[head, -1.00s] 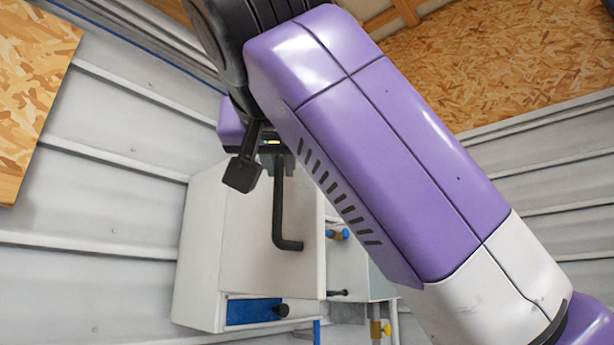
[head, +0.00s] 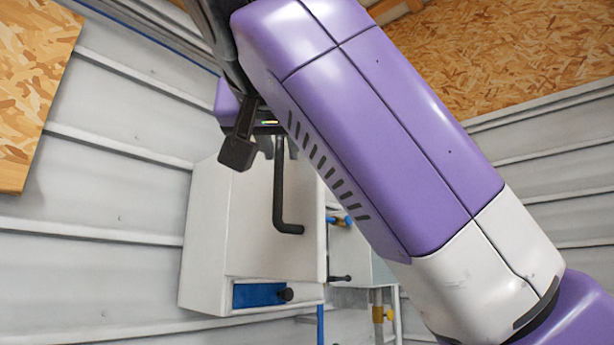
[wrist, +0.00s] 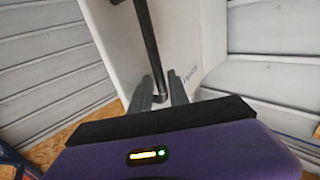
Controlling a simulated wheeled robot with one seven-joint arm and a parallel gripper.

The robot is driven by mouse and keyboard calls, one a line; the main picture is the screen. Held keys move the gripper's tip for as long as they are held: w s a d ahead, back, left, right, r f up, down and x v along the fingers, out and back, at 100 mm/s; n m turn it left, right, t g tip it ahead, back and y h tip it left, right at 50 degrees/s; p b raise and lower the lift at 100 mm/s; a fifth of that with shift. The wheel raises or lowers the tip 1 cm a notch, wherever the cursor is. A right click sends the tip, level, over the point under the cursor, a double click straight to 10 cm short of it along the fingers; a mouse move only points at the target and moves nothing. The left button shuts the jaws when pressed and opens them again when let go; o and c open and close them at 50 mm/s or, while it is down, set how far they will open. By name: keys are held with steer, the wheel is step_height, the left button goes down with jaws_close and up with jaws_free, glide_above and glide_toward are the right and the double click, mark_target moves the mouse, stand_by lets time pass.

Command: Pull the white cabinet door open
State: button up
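The white cabinet door (head: 255,235) is on the front of a white cabinet (head: 205,235) in the head view. Its white face also fills much of the wrist view (wrist: 205,30). I cannot tell whether the door is slightly ajar. A black L-shaped bar handle (head: 279,190) stands on the door; it shows in the wrist view (wrist: 149,45). My gripper (wrist: 160,85) is at the upper end of the handle. Its two fingers are apart, one on each side of the bar, with a small gap seen on the right. In the head view my arm partly hides the gripper.
Pipes with a yellow fitting (head: 379,314) stand to the lower right. Corrugated metal wall (head: 100,220) surrounds the cabinet. A wood-chip panel (head: 35,90) is at upper left.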

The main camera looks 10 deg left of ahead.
steer(key=s+d+b, duration=0.1)
steer(key=s+b, duration=0.1)
steer(key=s, duration=0.5)
steer(key=shift+d, duration=0.15)
steer(key=shift+s, duration=0.1)
